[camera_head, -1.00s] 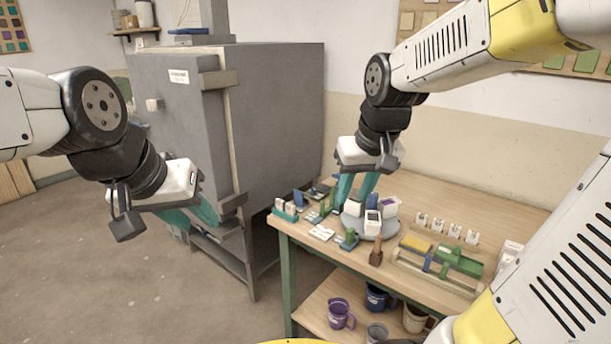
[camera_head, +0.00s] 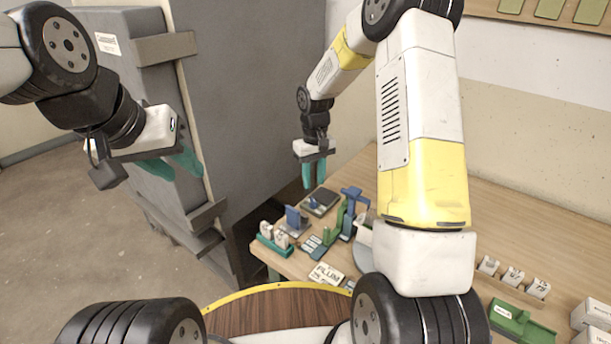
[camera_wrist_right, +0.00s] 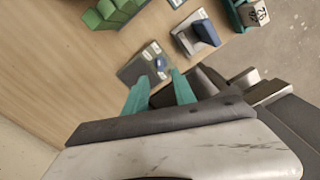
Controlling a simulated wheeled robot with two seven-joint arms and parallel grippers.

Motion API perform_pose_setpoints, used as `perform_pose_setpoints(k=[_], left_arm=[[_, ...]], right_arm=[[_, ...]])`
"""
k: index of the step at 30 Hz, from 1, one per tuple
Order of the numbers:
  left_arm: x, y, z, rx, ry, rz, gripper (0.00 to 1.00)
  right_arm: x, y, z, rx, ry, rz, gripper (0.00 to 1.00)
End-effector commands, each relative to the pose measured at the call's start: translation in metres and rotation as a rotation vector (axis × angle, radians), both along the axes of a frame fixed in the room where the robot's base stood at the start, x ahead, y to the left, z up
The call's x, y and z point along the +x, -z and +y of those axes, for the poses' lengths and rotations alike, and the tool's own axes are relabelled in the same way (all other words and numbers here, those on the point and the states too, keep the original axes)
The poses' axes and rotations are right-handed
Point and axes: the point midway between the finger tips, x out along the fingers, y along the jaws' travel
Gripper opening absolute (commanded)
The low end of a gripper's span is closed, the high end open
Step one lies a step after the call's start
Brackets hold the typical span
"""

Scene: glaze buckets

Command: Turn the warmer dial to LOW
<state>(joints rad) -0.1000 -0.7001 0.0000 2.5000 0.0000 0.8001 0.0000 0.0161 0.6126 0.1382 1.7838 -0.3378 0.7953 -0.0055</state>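A dark square plate unit, which looks like the warmer (camera_head: 325,201), lies at the table's back left corner. In the right wrist view the warmer (camera_wrist_right: 134,70) carries a small blue dial (camera_wrist_right: 160,63) on its face. Its markings are too small to read. My right gripper (camera_head: 313,184) has teal fingers pointing down above the warmer. In the right wrist view the right gripper (camera_wrist_right: 159,76) has a gap between its fingertips, with the dial near that gap; nothing is held. My left gripper (camera_head: 184,172) is open and empty in front of the grey cabinet, away from the table.
The big grey cabinet (camera_head: 250,90) stands close left of the table (camera_head: 400,275). Near the warmer are a blue block on a stand (camera_head: 295,218), a green-and-blue fixture (camera_head: 345,215), and a teal holder with white tags (camera_head: 272,240). Bare wood lies beside the warmer.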

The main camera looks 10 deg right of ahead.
Motion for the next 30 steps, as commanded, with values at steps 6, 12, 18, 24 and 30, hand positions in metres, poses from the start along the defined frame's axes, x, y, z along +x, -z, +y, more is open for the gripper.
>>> perform_pose_setpoints(k=[6,12,18,24,30], left_arm=[[0.0,0.0,0.0,0.0,0.0,0.0,0.36],[0.0,0.0,0.0,0.0,0.0,0.0,0.36],[0.0,0.0,0.0,0.0,0.0,0.0,0.36],[0.0,0.0,0.0,0.0,0.0,0.0,0.36],[0.0,0.0,0.0,0.0,0.0,0.0,0.36]], right_arm=[[-0.001,0.036,0.0,0.0,0.0,0.004,0.32],[-0.001,0.061,0.0,0.0,0.001,0.002,0.32],[-0.001,0.069,0.0,0.0,0.001,-0.001,0.32],[-0.001,0.069,0.0,0.0,0.001,-0.001,0.3],[-0.001,0.069,0.0,0.0,0.001,-0.001,0.0]])
